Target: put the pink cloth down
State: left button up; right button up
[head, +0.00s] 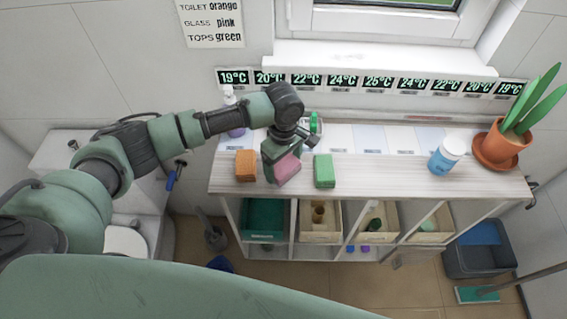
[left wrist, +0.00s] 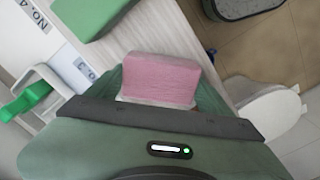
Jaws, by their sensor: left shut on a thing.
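The pink cloth (head: 287,167) is a folded block, held in my left gripper (head: 279,165) at the front of the shelf top (head: 400,176). In the left wrist view the pink cloth (left wrist: 160,78) sits between the fingers of my left gripper (left wrist: 160,100). The gripper is shut on it. An orange cloth (head: 246,165) lies to its left and a green cloth (head: 324,170) to its right, both apart from it. I cannot tell whether the pink cloth touches the shelf top. My right gripper is not in view.
A purple bottle (head: 235,118) stands behind the orange cloth. A sign (head: 212,22) hangs on the wall. The shelf top between the green cloth and the labelled bottle is clear.

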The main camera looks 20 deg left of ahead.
aim_at(284, 165)
pick_arm(q)
jog(key=o, duration=1.1)
jog(key=shift+r+b, duration=0.9)
jog(key=shift+r, duration=5.2)
